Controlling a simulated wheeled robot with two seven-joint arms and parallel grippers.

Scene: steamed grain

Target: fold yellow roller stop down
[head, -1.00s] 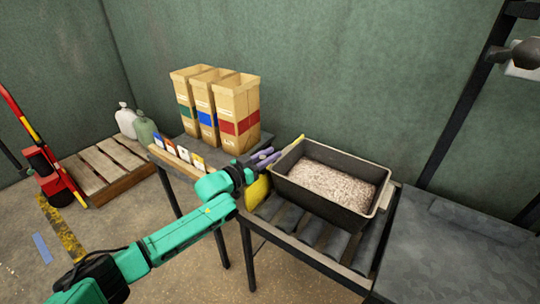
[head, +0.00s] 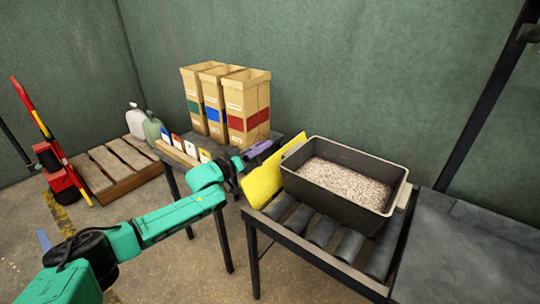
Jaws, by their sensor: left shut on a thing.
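The yellow roller stop (head: 264,184) is a flat plate at the left end of the roller table, standing up at a tilt beside the dark bin (head: 345,208). Its broad face shows. The bin holds pale grain (head: 345,180) and rests on the rollers. My left gripper (head: 262,152), with purple fingers, is shut on the stop near its upper left edge. The exact contact at the fingertips is small and hard to make out. My right gripper is not in view.
Three cardboard boxes (head: 247,107) and several small coloured cards (head: 190,148) are on the side table left of the stop. Grey rollers (head: 321,225) in front of the bin are bare. A dark flat surface (head: 465,255) lies at the right.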

